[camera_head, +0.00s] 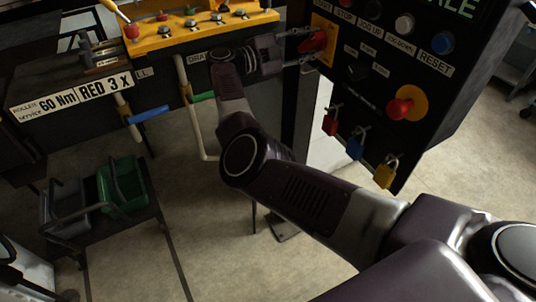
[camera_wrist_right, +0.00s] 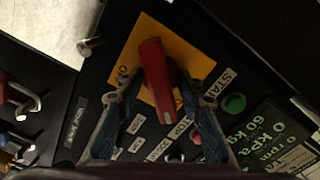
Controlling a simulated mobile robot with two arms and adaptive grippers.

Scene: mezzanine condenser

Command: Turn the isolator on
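The isolator is a red rotary handle (camera_wrist_right: 157,72) on a yellow plate (camera_wrist_right: 139,38), mounted on a black control panel. In the head view the red handle (camera_head: 313,41) is at the panel's upper left edge, partly hidden by my gripper. My right gripper (camera_head: 300,46) reaches it from the left. In the right wrist view the two fingers of my right gripper (camera_wrist_right: 167,90) are apart, one on each side of the handle, with gaps showing. Dark lettering on the plate is too small to read surely. My left gripper is not in view.
The panel carries a red emergency button (camera_head: 400,107), a blue reset button (camera_head: 443,42) and a green start button (camera_wrist_right: 234,103). Red (camera_head: 331,121), blue (camera_head: 355,144) and yellow (camera_head: 386,173) padlocks hang below. A yellow valve rack (camera_head: 200,36) stands left of my right arm.

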